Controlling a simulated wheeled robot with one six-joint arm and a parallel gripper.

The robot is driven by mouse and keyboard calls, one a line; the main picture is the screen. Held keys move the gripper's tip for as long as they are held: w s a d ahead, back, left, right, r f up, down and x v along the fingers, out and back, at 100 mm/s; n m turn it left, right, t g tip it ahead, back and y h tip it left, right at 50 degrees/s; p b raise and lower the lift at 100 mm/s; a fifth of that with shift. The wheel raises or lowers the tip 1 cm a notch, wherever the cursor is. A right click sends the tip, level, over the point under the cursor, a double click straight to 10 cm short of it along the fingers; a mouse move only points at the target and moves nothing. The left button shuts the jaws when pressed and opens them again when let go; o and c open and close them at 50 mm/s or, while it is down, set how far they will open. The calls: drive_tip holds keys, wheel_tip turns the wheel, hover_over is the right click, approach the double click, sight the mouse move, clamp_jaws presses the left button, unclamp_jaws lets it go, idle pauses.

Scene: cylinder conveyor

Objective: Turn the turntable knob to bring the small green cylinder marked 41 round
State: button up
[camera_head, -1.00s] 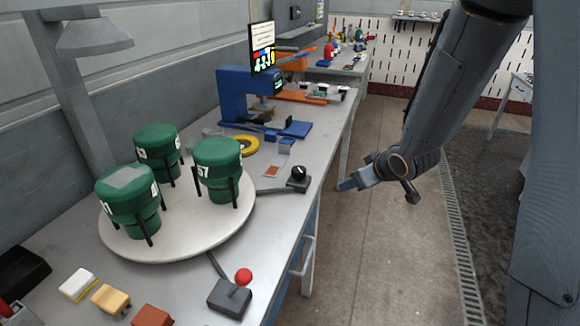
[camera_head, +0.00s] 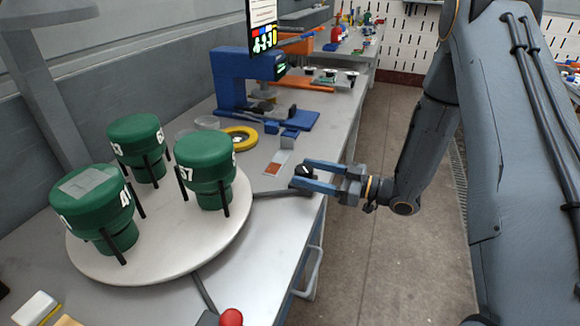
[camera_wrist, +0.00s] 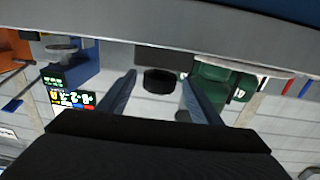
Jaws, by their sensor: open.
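The pale round turntable (camera_head: 150,264) carries 3 green cylinders in black upright holders. The front-left cylinder (camera_head: 92,200) has a grey patch on top and a side number that looks like 41, partly turned away. Another cylinder (camera_head: 205,160), at the right, shows 57. The third cylinder (camera_head: 135,135) stands at the back. The black turntable knob (camera_head: 303,170) is at the bench's right edge. My gripper (camera_head: 299,173) is open, with its fingers on either side of the knob. The wrist view shows the knob (camera_wrist: 159,81) between the fingertips; contact cannot be told.
A yellow tape ring (camera_head: 240,138) and a blue machine (camera_head: 245,85) are behind the knob. A red button (camera_head: 231,318) is at the front edge. A lamp post (camera_head: 58,110) rises behind the turntable. The aisle floor (camera_head: 345,260) right of the bench is clear.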

drive_tip(key=shift+p+x, duration=0.65)
drive_tip(key=shift+x, duration=2.15)
drive_tip(key=shift+c, duration=0.6)
drive_tip(key=shift+d, duration=0.1)
drive_tip(key=c, duration=0.9)
drive_tip(key=shift+c, duration=0.2)
drive_tip(key=shift+w+m+t, duration=0.1)
drive_tip(key=shift+m+t, duration=0.3)
drive_tip(key=shift+t, duration=0.1)
drive_tip(key=m+t+h, duration=0.2)
drive_tip(key=t, duration=0.1)
drive_tip(key=w+m+t+h+p, duration=0.1)
drive_tip(key=shift+d+m+t+h, duration=0.3)
drive_tip(key=shift+t, duration=0.1)
drive_tip(key=shift+w+d+m+t+h, duration=0.2)
drive_tip(key=shift+m+t+h, duration=0.4)
drive_tip(key=shift+h, duration=0.2)
drive_tip(key=shift+w+d+m+t+h, duration=0.1)
drive_tip(key=shift+d+m+t+h, duration=0.05)
drive_tip(key=shift+m+t+h, duration=0.55)
drive_tip(key=shift+w+d+m+t+h, duration=0.1)
drive_tip(key=shift+d+m+t+h, duration=0.1)
drive_tip(key=shift+m+t+h, duration=0.5)
drive_tip(key=shift+w+d+h, duration=0.1)
drive_tip(key=shift+h, duration=0.4)
